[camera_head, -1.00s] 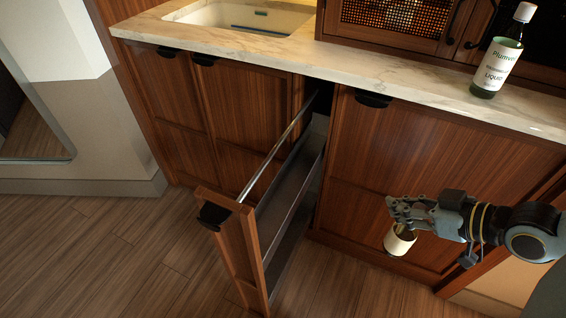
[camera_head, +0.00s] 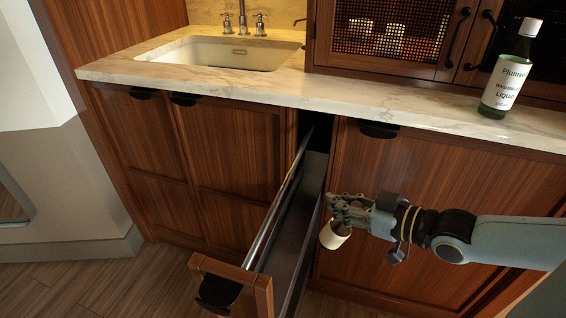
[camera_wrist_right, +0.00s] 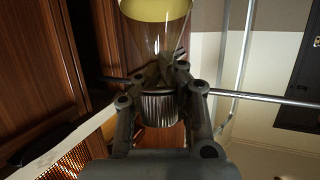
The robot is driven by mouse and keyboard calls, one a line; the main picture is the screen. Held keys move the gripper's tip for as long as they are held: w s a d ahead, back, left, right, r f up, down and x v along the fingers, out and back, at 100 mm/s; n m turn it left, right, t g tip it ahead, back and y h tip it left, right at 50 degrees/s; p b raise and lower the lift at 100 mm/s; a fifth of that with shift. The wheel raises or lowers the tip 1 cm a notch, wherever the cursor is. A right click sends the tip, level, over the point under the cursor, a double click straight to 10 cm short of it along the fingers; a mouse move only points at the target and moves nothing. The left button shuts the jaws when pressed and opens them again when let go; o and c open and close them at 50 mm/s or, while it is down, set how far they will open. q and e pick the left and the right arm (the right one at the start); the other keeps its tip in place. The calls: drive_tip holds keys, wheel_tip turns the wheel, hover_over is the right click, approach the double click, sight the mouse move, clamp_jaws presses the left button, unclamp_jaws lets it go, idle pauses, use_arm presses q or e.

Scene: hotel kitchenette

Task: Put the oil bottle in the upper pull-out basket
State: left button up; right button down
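My right gripper (camera_head: 348,212) is shut on the oil bottle (camera_head: 335,236), just right of the open pull-out. In the right wrist view the oil bottle (camera_wrist_right: 157,28) is clear glass with a yellow end pointing away. Its ribbed metallic cap sits between the fingers of the gripper (camera_wrist_right: 160,88) near the palm. The upper pull-out basket (camera_head: 291,222) is a narrow grey tray with a metal side rail, extended from the cabinet behind a wooden front. The bottle appears beside the basket's right wall; its height above the rim is unclear. My left gripper is out of view.
A green washing-liquid bottle (camera_head: 507,70) stands on the marble counter (camera_head: 330,97) at right. A sink (camera_head: 220,52) is set in the counter. The pull-out's wooden front (camera_head: 264,294) has a dark handle. Closed cabinet doors (camera_head: 420,200) flank the opening.

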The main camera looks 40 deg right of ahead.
drive_tip(key=w+b, duration=0.4)
drive_tip(key=w, duration=0.6)
drive_tip(key=w+a+f+g+b, duration=0.1)
drive_tip(key=w+f+g+b, duration=0.2)
drive_tip(key=f+b, duration=0.4)
drive_tip(key=shift+b+x, duration=0.3)
drive_tip(key=shift+x, duration=0.65)
drive_tip(key=shift+a, duration=0.1)
drive_tip(key=c, duration=1.5)
unclamp_jaws()
